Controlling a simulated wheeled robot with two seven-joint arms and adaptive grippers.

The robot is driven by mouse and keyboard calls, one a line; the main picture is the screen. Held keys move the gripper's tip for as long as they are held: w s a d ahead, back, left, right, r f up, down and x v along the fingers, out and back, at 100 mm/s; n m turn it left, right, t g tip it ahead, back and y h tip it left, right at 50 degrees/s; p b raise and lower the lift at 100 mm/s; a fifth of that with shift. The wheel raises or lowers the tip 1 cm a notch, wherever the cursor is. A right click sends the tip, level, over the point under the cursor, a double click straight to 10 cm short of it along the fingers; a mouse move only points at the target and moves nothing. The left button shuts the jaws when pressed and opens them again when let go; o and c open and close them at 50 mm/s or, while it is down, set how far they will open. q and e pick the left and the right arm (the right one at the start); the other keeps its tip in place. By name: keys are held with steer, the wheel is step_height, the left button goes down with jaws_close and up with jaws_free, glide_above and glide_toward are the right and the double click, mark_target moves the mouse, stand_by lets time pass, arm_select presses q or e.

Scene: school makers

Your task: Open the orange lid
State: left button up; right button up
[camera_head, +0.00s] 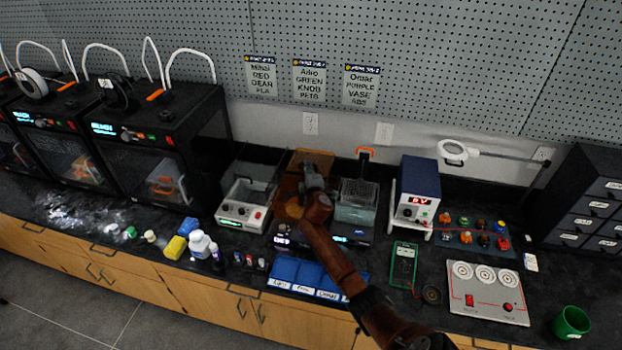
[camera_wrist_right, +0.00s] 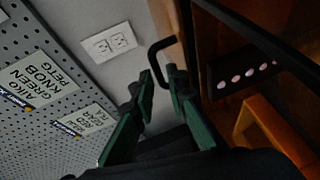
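The orange lid (camera_head: 291,187) is a see-through orange-brown cover on a dark machine at the back middle of the bench. In the right wrist view, a large brown panel of it (camera_wrist_right: 222,42) fills the right side, with a black bracket handle (camera_wrist_right: 156,50) at its edge. My right gripper (camera_head: 311,172) is over the lid, its arm crossing from the lower right. In the right wrist view, the green fingertips of this gripper (camera_wrist_right: 160,82) are on either side of the handle's end. I cannot tell whether they touch it. My left gripper is not in view.
A similar machine (camera_head: 244,196) stands left of the lid, and a clear-walled basket (camera_head: 357,205) stands right. Blue bins (camera_head: 290,271) lie in front, under my right arm. A power supply (camera_head: 418,184) stands farther right. The pegboard wall (camera_head: 420,50) is close behind.

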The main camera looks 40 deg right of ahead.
steer(key=v, duration=0.8)
steer(key=shift+s, duration=0.3)
steer(key=shift+a, duration=0.15)
